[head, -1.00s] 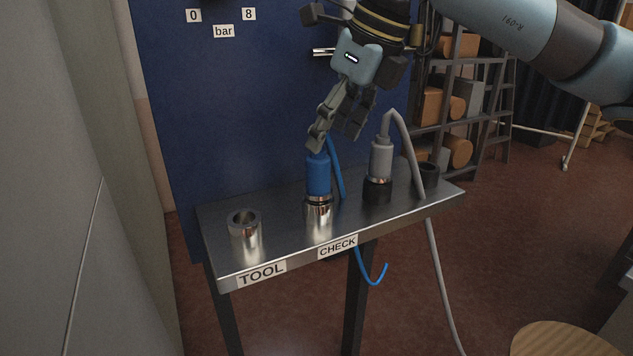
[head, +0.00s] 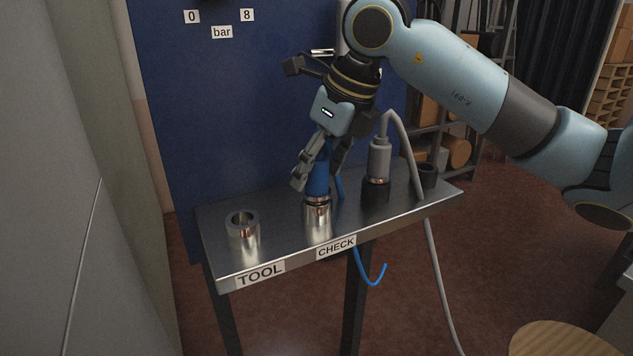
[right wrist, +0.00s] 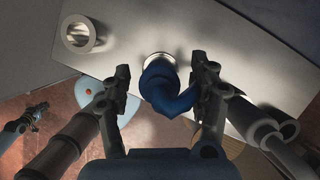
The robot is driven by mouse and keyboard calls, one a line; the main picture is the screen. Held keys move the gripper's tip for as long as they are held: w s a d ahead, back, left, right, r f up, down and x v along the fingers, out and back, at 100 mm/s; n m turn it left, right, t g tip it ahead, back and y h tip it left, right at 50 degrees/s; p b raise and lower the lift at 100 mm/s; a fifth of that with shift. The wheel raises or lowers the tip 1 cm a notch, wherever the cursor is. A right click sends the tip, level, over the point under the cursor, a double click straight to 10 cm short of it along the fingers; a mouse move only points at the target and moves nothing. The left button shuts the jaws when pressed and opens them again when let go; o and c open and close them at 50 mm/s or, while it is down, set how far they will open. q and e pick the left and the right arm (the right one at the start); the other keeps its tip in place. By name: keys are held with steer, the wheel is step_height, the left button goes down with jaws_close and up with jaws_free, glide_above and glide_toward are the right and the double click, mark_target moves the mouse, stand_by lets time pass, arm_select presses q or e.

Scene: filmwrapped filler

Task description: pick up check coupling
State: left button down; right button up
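The check coupling is blue (head: 318,181) and stands upright in a shiny metal socket (head: 317,222) behind the CHECK label (head: 336,248). A blue hose leaves it and hangs below the shelf. My right gripper (head: 316,180) points down around the blue coupling, with a finger on either side. In the right wrist view the coupling (right wrist: 163,85) lies between the two open fingers, with a visible gap on each side. The coupling's upper part is partly hidden by my gripper in the head view.
An empty metal socket (head: 243,229) stands at left behind the TOOL label (head: 260,274). A grey connector (head: 379,160) with a grey hose stands close at right in a dark socket (head: 376,190). A blue panel (head: 240,120) rises behind the metal shelf (head: 280,245).

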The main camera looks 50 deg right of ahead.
jaws_close()
steer(key=shift+r, duration=0.1)
stand_by(0.3)
